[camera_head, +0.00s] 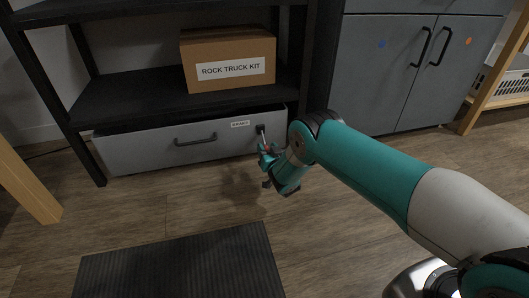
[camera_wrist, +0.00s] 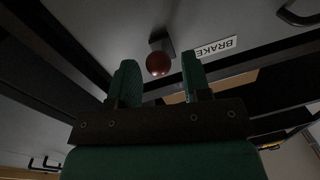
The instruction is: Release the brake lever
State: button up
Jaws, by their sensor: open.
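The brake lever shows in the wrist view as a red ball knob (camera_wrist: 158,64) on a dark mount (camera_wrist: 161,43), fixed to a grey drawer front. A white label reading BRAKE (camera_wrist: 216,47) is beside it. In the head view the lever's dark mount (camera_head: 261,129) is at the right end of the grey drawer (camera_head: 140,148), under the shelf. My gripper (camera_wrist: 158,80) is open in the wrist view, with the knob showing between and beyond its two teal fingers. I cannot tell whether the fingers touch it. In the head view my gripper (camera_head: 266,150) is just in front of the lever.
A cardboard box labelled ROCK TRUCK KIT (camera_head: 230,70) stands on the black shelf (camera_head: 130,103) above. The drawer has a dark handle (camera_head: 195,139). A grey cabinet (camera_head: 385,75) is at the right. A dark ribbed mat (camera_head: 180,268) lies on the wood floor.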

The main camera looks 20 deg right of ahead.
aim_at(264, 140)
jog(key=shift+w+f+b, duration=0.2)
jog(key=shift+w+b, duration=0.3)
jog(key=shift+w, duration=0.5)
jog(key=shift+w+a+r, duration=0.15)
jog(key=shift+w+r, duration=0.05)
jog(key=shift+w, duration=0.1)
jog(key=shift+c, duration=0.2)
grip_shut()
